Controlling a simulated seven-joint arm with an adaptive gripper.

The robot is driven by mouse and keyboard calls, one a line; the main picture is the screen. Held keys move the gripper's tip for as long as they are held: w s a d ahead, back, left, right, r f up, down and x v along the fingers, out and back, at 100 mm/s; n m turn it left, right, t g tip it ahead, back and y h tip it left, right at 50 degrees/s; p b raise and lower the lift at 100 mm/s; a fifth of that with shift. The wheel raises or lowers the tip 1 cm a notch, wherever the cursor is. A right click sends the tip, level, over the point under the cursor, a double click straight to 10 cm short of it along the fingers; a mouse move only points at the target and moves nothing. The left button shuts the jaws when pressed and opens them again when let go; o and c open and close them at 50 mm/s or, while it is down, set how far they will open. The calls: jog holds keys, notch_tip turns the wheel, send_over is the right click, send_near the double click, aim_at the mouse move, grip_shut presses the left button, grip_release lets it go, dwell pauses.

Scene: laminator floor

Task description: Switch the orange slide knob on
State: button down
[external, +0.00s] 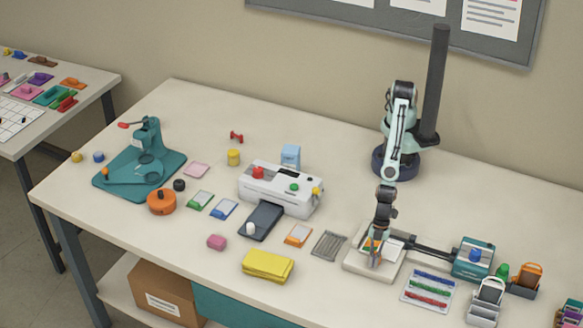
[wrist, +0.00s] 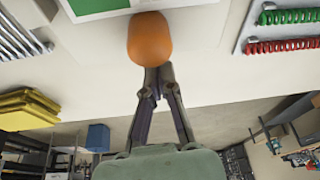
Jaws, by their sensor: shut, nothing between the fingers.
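The orange slide knob (wrist: 150,38) is large and rounded in the wrist view, just beyond my fingertips. It stands at the edge of a pale base beside a green-bordered card. My gripper (wrist: 153,82) is shut and empty, its fingertips close together at the near side of the knob; I cannot tell whether they touch it. In the external view my gripper (external: 375,261) points down over the white base (external: 360,268) at the front right of the table. It largely hides the knob there, so the knob's position along its slide is unclear.
A teal box (external: 473,258) with a blue knob joins the base by a dark rod. A tray of coloured coils (external: 429,290) lies at the right, a grey rack (external: 329,245) at the left. The white laminator (external: 280,189) and yellow cloth (external: 267,266) are farther left.

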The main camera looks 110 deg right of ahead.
jog(key=shift+s+d, duration=1.1)
jog(key=shift+w+a, duration=0.3)
jog(key=shift+a, duration=0.15)
jog(key=shift+w+a, duration=0.8)
jog(key=shift+a, duration=0.25)
jog(key=shift+a+r, duration=0.1)
jog(key=shift+r, duration=0.5)
jog(key=v, duration=0.9)
